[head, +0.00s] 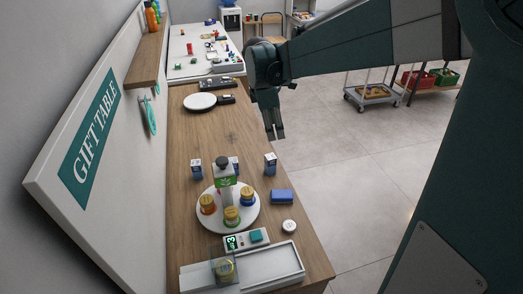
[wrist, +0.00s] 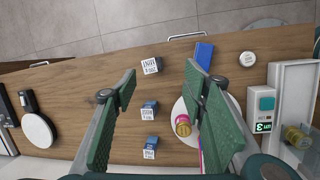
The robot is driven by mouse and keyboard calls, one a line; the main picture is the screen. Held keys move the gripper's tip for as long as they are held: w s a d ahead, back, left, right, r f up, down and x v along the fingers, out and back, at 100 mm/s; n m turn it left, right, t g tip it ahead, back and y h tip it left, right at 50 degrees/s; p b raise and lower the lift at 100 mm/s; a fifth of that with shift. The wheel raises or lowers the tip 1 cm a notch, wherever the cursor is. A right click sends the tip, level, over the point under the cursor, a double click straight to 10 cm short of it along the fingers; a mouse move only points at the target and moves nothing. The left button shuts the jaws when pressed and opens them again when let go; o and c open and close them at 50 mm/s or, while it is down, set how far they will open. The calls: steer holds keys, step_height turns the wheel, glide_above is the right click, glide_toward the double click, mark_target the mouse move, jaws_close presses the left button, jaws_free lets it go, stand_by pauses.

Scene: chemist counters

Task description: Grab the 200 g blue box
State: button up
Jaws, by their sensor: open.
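Three small blue-and-white boxes stand apart on the wooden counter: one at the right (head: 270,164), one at the left (head: 196,169) and one partly hidden behind a bottle (head: 234,166). In the wrist view they form a column: top (wrist: 151,66), middle (wrist: 149,111) and bottom (wrist: 150,147). Their lids carry print too small to read surely, so I cannot tell which is 200 g. My gripper (head: 274,132) is open and empty above the counter's right edge. In the wrist view its fingers (wrist: 161,74) spread either side of the column.
A round white tray (head: 207,223) holds a bottle (head: 224,172) and several gold-lidded jars. A plain blue block (head: 282,196) lies beside it. A scale (head: 246,239), white round item (head: 289,226) and long tray (head: 275,269) are nearer. A white plate (head: 199,101) lies farther back.

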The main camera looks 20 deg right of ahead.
steer(key=n+p, duration=0.1)
steer(key=n, duration=0.1)
glide_above(271, 156)
steer(key=s+a, duration=0.1)
steer(key=s, duration=0.1)
step_height(271, 156, down, 2)
steer(key=shift+w+f+n+g+p, duration=0.55)
steer(key=shift+w+f+n, duration=0.25)
steer(key=shift+w+f, duration=0.25)
steer(key=shift+h, duration=0.3)
steer(key=f, duration=1.5)
steer(key=shift+s+d+f, duration=0.15)
steer(key=shift+s+f, duration=0.05)
steer(key=shift+f, duration=0.05)
steer(key=shift+f, duration=0.1)
steer(key=shift+x, duration=1.2)
steer(key=shift+b+x, duration=0.35)
steer(key=shift+x, duration=2.25)
